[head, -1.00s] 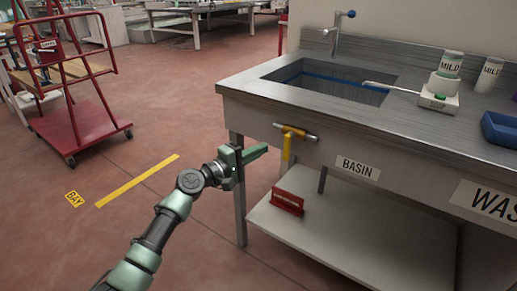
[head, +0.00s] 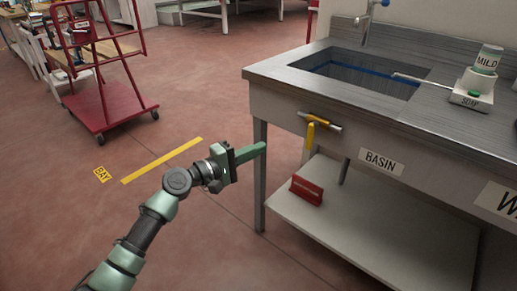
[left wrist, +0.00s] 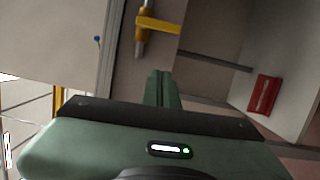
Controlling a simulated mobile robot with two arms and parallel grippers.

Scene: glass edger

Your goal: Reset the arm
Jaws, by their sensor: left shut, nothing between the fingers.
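My left arm reaches in from the bottom left of the head view. Its green left gripper (head: 262,147) is shut and empty, held in front of the near left leg of the basin bench (head: 345,110). In the left wrist view the closed fingers (left wrist: 161,88) point forward from the green gripper body. My right gripper shows in neither view.
A yellow-handled tool (head: 311,132) hangs on the bench front, with a red object (head: 307,190) on the lower shelf (head: 350,225). A soap dispenser (head: 472,90) stands on top. A red cart (head: 105,105) stands left. Floor around the yellow line (head: 162,160) is clear.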

